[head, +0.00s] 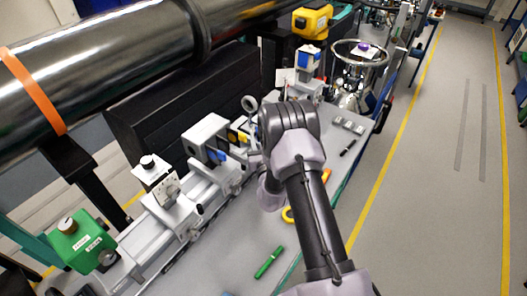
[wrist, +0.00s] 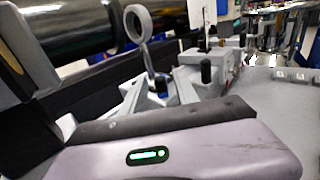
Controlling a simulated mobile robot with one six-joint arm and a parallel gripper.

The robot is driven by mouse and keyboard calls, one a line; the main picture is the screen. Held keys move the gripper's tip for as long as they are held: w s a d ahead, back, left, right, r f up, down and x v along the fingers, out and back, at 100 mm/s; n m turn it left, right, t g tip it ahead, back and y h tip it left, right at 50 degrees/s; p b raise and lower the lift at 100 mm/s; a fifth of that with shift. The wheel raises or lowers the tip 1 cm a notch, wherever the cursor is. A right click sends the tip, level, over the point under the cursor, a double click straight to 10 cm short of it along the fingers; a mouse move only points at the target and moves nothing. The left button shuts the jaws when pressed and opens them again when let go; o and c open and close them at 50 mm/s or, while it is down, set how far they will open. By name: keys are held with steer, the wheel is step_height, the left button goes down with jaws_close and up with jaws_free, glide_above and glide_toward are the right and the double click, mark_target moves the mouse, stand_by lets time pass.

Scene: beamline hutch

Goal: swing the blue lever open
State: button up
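A blue part (head: 217,155) shows on the front of a white box-shaped unit on the rail in the head view; I cannot tell surely whether it is the lever. In the wrist view a small dark blue piece (wrist: 161,87) sits at the foot of a ring on a post (wrist: 139,24). My gripper's pale purple body (wrist: 175,152) with a green light fills the bottom of the wrist view. A dark part at its left edge looks like a finger. Both fingertips together are not visible. In the head view my arm hides the gripper. I see nothing held.
A large dark pipe (head: 130,50) runs above the rail (head: 150,235). A green box (head: 82,240) stands at the near left and a yellow box (head: 312,20) at the back. A green pen (head: 269,262) lies on the grey bench. The floor at right is clear.

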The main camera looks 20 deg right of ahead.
steer(key=b+v, duration=0.1)
steer(key=v, duration=1.5)
